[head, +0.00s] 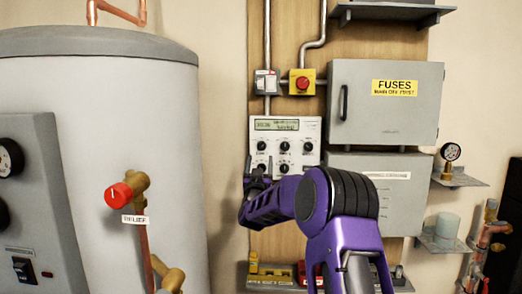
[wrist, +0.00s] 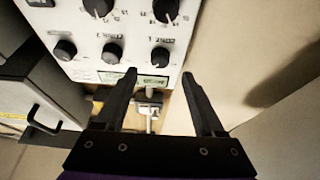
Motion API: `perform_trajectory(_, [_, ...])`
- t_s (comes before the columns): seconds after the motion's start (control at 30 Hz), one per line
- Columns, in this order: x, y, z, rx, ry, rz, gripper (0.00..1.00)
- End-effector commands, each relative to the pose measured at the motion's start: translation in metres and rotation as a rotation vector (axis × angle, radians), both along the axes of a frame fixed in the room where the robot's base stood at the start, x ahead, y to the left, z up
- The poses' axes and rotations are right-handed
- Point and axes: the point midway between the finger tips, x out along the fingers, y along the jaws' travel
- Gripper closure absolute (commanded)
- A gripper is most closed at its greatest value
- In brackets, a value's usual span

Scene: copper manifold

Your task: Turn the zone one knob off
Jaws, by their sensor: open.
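The white control panel (head: 297,135) on the wooden board has a small display (head: 277,125) and rows of black knobs. In the wrist view the panel appears upside down, with several knobs such as one knob (wrist: 160,57) near the fingers and larger ones (wrist: 98,6) at the top edge. My gripper (head: 257,178) is at the panel's lower left and hides part of it. In the wrist view my gripper (wrist: 159,78) is open, with nothing between its fingers.
A grey fuse box (head: 385,125) is right of the panel, with another grey box (head: 390,165) below it. A red emergency button (head: 302,83) is above. The large tank (head: 100,110) with a red relief knob (head: 119,194) stands left. A shelf with small items (head: 290,275) lies below.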

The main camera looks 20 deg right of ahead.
Motion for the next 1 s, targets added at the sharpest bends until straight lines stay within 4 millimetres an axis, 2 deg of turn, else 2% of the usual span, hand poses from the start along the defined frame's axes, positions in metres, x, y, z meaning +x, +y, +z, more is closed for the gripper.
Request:
perform_trajectory(0.2, [0.030,-0.014,0.014,0.001,-0.002,-0.001,0.29])
perform_trajectory(0.4, [0.047,-0.019,0.022,0.000,0.000,0.000,0.29])
perform_trajectory(0.87, [0.053,-0.022,0.024,0.000,0.000,0.001,0.29])
perform_trajectory(1.0, [0.053,-0.022,0.024,0.000,0.000,0.001,0.54])
